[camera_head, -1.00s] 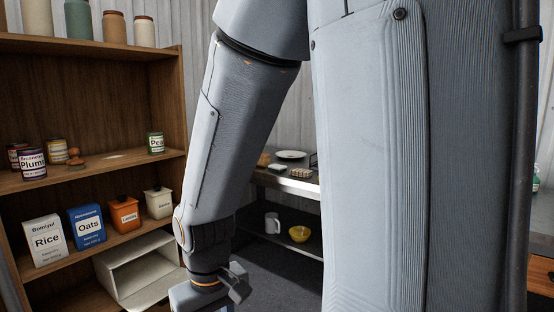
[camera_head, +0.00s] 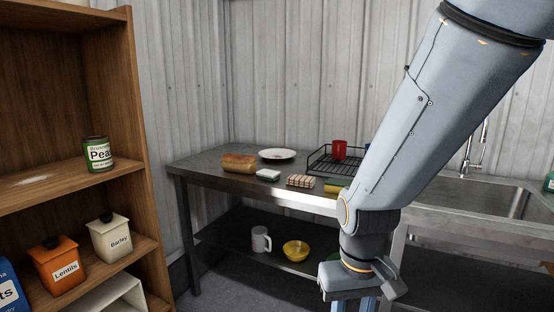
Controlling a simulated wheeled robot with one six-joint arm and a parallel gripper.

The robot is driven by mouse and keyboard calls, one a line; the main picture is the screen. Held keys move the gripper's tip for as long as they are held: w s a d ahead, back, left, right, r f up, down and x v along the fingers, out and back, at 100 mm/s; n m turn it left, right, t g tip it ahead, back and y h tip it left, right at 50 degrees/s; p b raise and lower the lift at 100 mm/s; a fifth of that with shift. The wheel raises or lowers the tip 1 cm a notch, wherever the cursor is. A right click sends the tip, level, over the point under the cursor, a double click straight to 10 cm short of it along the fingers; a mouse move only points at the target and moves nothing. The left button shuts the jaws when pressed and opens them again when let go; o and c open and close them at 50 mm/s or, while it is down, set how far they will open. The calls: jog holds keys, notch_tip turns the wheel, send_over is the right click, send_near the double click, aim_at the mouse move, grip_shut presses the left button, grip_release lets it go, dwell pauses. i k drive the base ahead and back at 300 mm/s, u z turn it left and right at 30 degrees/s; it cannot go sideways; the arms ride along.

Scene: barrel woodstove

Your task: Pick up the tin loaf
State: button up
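The tin loaf (camera_head: 238,162), a golden-brown bread loaf, lies near the left end of the metal counter (camera_head: 212,177). My gripper (camera_head: 354,304) is low at the bottom of the view, in front of the counter and to the right of the loaf. It is well apart from the loaf. Its fingers are cut off by the bottom edge, so I cannot tell whether they are open or shut.
Near the loaf are a white plate (camera_head: 277,154), a small white dish (camera_head: 268,175), a checked item (camera_head: 300,181) and a black rack (camera_head: 322,162) with a red mug (camera_head: 339,149). A wooden shelf (camera_head: 120,120) stands at left. A sink (camera_head: 490,199) is at right.

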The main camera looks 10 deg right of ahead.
aim_at(239, 163)
jog(key=z, duration=0.1)
jog(key=i, duration=1.85)
jog(key=u, duration=0.65)
